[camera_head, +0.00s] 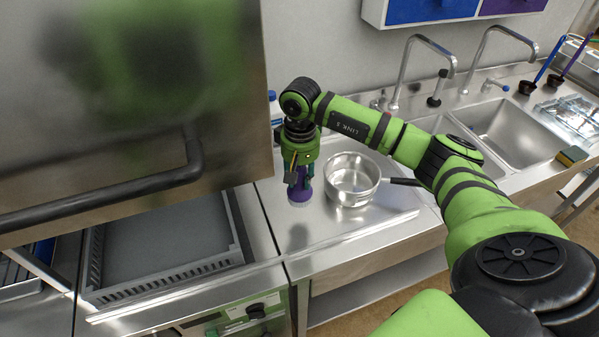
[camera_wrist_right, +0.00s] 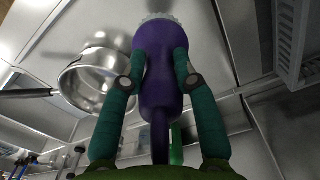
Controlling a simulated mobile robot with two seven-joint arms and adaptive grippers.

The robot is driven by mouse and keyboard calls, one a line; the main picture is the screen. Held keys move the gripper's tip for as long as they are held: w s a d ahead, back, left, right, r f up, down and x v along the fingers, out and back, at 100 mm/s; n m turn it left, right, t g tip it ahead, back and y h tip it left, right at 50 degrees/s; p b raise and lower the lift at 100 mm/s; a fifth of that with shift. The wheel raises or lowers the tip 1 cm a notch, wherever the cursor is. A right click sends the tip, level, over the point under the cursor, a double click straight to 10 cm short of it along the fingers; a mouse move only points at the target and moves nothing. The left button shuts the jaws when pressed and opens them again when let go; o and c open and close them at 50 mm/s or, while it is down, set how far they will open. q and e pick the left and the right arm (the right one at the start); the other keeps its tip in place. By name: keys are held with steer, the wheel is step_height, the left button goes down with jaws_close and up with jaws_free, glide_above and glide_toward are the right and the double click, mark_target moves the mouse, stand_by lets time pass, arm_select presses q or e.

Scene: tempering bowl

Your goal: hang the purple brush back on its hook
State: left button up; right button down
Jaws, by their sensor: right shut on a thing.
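The purple brush (camera_head: 300,193) is in my right gripper (camera_head: 299,180), above the steel counter left of the pot, with its pale bristles pointing down. In the right wrist view the brush (camera_wrist_right: 160,75) lies between the two green fingers of the right gripper (camera_wrist_right: 160,85), which touch its sides. The bristles show at the top edge of that view. Whether the bristles touch the counter is hard to tell. I cannot make out a free hook for the brush. My left gripper is not in view.
A steel pot (camera_head: 352,178) with a dark handle stands right of the brush. Sinks (camera_head: 508,130) with tall taps lie farther right, with a sponge (camera_head: 572,155) at the edge. A large steel door or hood (camera_head: 130,90) with a dark handle fills the upper left. A grey tray (camera_head: 165,245) lies below it.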

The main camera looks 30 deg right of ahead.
mark_target(299, 195)
step_height(299, 195, down, 5)
steer(key=shift+w+r+b, duration=0.1)
steer(key=shift+r+b, duration=0.1)
steer(key=shift+b, duration=0.7)
step_height(299, 195, down, 2)
steer(key=shift+f+b, duration=0.1)
steer(key=shift+b, duration=0.8)
steer(key=shift+f+b, duration=0.35)
steer(key=shift+b, duration=0.1)
steer(key=c, duration=0.9)
jaws_free()
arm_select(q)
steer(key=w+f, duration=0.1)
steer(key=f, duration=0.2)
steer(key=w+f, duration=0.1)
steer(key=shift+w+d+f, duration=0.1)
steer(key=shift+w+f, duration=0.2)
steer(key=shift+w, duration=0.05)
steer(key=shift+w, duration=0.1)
arm_select(e)
step_height(299, 195, up, 12)
